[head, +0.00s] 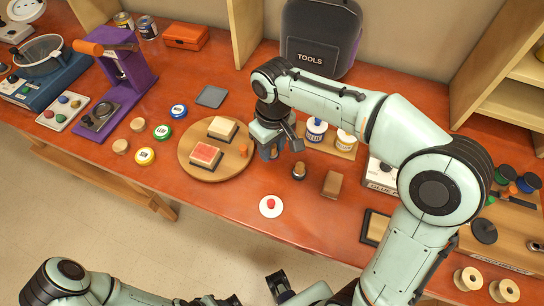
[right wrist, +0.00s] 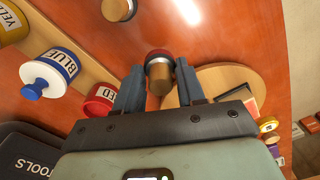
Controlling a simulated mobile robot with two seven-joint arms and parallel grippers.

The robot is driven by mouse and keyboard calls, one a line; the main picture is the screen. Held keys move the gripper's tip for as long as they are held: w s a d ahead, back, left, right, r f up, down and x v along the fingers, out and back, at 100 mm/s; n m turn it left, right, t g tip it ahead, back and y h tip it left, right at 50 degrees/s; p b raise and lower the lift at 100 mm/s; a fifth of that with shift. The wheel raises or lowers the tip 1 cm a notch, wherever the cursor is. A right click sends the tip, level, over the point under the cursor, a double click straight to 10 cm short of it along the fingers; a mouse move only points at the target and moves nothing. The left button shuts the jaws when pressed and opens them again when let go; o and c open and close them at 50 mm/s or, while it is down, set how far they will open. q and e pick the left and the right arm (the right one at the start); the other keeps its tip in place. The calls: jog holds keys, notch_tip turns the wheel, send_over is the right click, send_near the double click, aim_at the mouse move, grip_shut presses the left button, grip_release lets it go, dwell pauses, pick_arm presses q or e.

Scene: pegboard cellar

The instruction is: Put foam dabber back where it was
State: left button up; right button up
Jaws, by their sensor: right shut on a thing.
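My right gripper (head: 270,150) is shut on a small foam dabber with a wooden body, just off the right edge of the round wooden board (head: 232,172). In the right wrist view the dabber (right wrist: 160,72) sits between the fingertips (right wrist: 160,85), with a dark reddish end showing. In the head view the gripper mostly hides it. A second dabber (head: 299,171), dark with a pale top, stands on the bench to the right; it also shows in the wrist view (right wrist: 118,8). My left gripper (head: 280,285) is partly seen at the bottom edge; its jaw state is unclear.
The board holds a red pad (head: 206,154) and a cream pad (head: 222,129). Paint jars (head: 316,130) stand behind the gripper. Coloured lids (head: 163,132) lie left of the board.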

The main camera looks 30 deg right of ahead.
aim_at(272, 157)
jog(key=shift+f+b, duration=0.3)
jog(key=shift+f, duration=1.9)
jog(key=shift+f, duration=0.2)
jog(key=o, duration=1.1)
jog(key=shift+r, duration=0.15)
notch_tip(272, 157, up, 12)
jog(key=shift+d+r+p, duration=0.1)
jog(key=shift+d+p, duration=0.05)
jog(key=shift+p, duration=0.95)
